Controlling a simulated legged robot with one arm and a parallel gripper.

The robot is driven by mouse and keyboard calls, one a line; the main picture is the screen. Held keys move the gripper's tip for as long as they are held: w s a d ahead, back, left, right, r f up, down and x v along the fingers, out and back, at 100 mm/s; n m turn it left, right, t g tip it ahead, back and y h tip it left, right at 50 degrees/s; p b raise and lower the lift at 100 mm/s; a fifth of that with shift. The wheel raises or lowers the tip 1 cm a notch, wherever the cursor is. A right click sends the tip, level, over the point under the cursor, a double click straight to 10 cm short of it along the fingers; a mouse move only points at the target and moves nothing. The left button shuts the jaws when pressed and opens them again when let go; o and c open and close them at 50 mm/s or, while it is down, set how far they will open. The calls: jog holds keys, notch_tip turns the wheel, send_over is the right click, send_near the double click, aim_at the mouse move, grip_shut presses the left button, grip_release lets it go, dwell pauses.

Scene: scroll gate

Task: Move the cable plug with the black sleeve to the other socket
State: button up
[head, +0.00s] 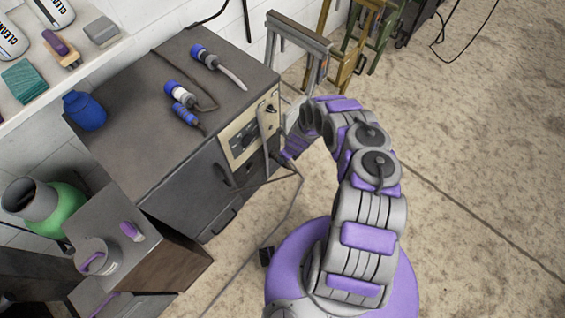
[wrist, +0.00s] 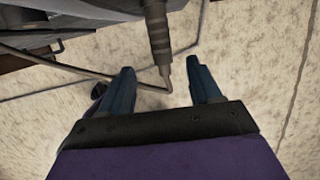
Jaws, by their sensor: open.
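A beige socket panel (head: 238,135) with dark sockets is on the side of the grey cabinet in the head view. A cable plug (wrist: 157,30) with a dark, ribbed sleeve shows at the top middle of the wrist view. Its thin cable bends away to the left below it. My gripper (wrist: 160,70) is open, with one finger on each side of the plug's line; the plug looks apart from both fingers. In the head view my gripper (head: 278,158) is beside the panel's lower right. I cannot tell which socket the plug is in.
A green container (head: 62,210) stands at lower left. A grey trestle (head: 300,50) stands behind my arm. A cable lies on the floor; the floor at right is mostly clear.

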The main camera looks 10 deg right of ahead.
aim_at(289, 167)
jog(key=b+x, duration=0.3)
jog(key=x, duration=0.6)
jog(key=shift+w+f+b, duration=0.1)
jog(key=shift+f+b, duration=0.1)
jog(key=shift+b, duration=0.1)
jog(key=shift+c, duration=0.2)
grip_shut()
dwell(0.4)
jog(key=shift+s+d, duration=0.2)
jog(key=shift+s, duration=0.1)
dwell(0.6)
jog(key=shift+s+d+p, duration=0.2)
jog(key=shift+s+d, duration=0.4)
jog(key=shift+s, duration=0.2)
jog(key=shift+s+d+p, duration=0.2)
jog(key=shift+s+d, duration=0.4)
jog(key=shift+s, duration=0.25)
